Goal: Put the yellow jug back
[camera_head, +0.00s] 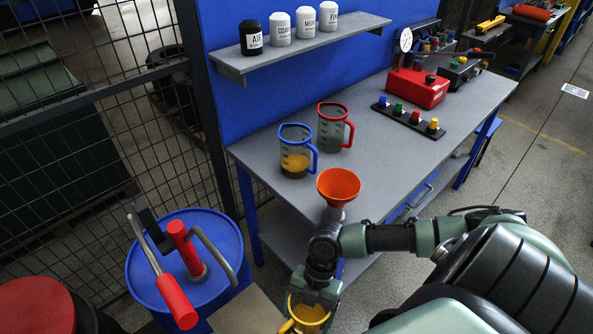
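The yellow jug (309,314) is at the bottom edge of the picture, its open top facing up and its yellow handle toward the lower left. Its lower part is cut off by the frame. My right gripper (316,293) comes in from the right and is at the jug's far rim. It appears shut on the jug, though the fingertips are mostly hidden. A blue-rimmed jug (295,151) with amber liquid and a red-rimmed jug (332,128) stand upright on the grey bench (260,152). My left gripper is not in view.
An orange funnel (338,186) is at the bench's front edge, partly behind my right wrist. A blue drum (215,240) with a red-handled pump (183,247) stands at left. A shelf (305,47) holds several labelled canisters. The bench between jugs and knob strip (408,116) is clear.

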